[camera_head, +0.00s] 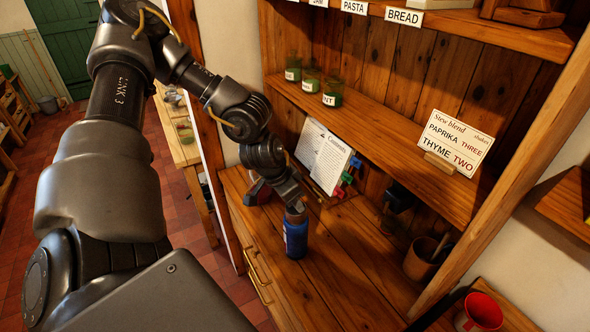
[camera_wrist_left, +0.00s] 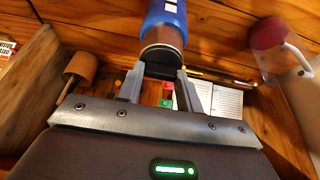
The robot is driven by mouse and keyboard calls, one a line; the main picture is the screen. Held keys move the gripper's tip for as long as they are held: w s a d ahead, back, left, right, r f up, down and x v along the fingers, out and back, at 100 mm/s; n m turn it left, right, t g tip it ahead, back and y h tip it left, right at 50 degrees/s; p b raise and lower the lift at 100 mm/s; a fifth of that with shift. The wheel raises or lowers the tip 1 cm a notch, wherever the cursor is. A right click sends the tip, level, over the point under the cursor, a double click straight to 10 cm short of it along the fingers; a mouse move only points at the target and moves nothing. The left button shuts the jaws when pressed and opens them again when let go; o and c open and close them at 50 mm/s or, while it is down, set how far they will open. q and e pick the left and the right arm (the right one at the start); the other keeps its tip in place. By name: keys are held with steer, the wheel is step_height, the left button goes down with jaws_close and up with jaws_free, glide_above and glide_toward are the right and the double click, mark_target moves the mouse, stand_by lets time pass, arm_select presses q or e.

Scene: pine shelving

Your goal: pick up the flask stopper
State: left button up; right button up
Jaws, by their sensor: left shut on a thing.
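A blue flask (camera_head: 295,238) stands upright on the wooden counter, and its blue body and brownish neck also show at the top of the left wrist view (camera_wrist_left: 165,22). My left gripper (camera_head: 294,207) is right above the flask's top. In the left wrist view its two grey fingers (camera_wrist_left: 160,84) are closed on the dark flask stopper (camera_wrist_left: 159,68), which lies in line with the neck. I cannot tell whether the stopper is seated in the neck or just clear of it. My right gripper is not in view.
An open book (camera_head: 323,157) leans behind the flask, with coloured clips beside it. A brown pot (camera_head: 421,259) stands to the right, a red funnel (camera_head: 483,311) nearer me. Green jars (camera_head: 332,93) and a stew blend card (camera_head: 455,142) stand on the shelf above. The counter's front is clear.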

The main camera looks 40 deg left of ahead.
arm_select(q)
steer(key=shift+r+b, duration=0.3)
steer(key=shift+r, duration=0.4)
step_height(320, 180, up, 9)
steer(key=b, duration=0.2)
steer(key=shift+f, duration=0.2)
steer(key=shift+r, duration=0.1)
step_height(320, 180, up, 5)
steer(key=p, duration=0.2)
glide_above(293, 207)
steer(key=shift+f, duration=0.2)
stand_by(0.4)
